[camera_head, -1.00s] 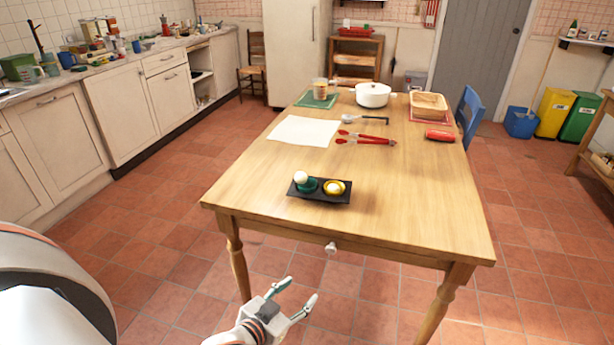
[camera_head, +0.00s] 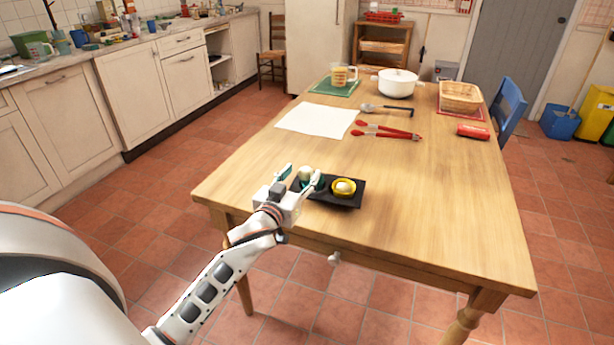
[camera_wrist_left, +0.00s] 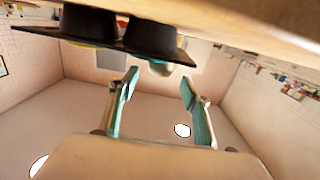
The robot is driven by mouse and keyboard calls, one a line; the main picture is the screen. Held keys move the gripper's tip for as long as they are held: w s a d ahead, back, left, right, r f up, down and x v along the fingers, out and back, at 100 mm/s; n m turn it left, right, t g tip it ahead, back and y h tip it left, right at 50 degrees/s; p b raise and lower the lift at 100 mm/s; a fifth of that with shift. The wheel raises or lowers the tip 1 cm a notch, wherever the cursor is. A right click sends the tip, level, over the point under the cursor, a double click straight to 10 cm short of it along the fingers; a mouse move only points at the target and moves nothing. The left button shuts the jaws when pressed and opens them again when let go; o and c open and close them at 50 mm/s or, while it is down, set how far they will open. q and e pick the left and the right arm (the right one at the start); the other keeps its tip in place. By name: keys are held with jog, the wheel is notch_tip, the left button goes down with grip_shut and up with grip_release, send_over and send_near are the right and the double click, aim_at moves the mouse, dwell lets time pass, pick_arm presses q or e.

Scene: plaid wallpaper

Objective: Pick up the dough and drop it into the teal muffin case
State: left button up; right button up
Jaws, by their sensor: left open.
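A black muffin tray (camera_head: 328,198) lies near the table's front edge. The teal muffin case (camera_head: 318,184) is on its left side and is partly hidden by my gripper. The pale dough ball (camera_head: 306,174) is at the back left of the teal case; I cannot tell whether it touches it. A yellow case (camera_head: 343,194) on the right holds another pale ball (camera_head: 344,186). My left gripper (camera_head: 301,173) is open at the tray's near left, its fingers on either side of the dough in the picture. The upside-down left wrist view shows the dough (camera_wrist_left: 161,68) ahead of the open fingers. My right gripper is out of view.
Red tongs (camera_head: 390,133), a spoon (camera_head: 388,109) and a white sheet (camera_head: 317,120) lie farther back. A white pot (camera_head: 396,83), a basket (camera_head: 460,97) and a jug (camera_head: 343,76) stand behind them. The table (camera_head: 430,200) right of the tray is clear.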

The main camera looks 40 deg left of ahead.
pick_arm(q)
jog(key=shift+w+a+f, duration=0.15)
jog(key=shift+w+f, duration=0.05)
jog(key=shift+w, duration=0.85)
jog(key=shift+r, duration=0.1)
jog(key=c, duration=1.3)
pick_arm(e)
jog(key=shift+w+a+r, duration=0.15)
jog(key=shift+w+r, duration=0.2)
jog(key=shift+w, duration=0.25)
pick_arm(q)
jog(key=shift+o, duration=0.2)
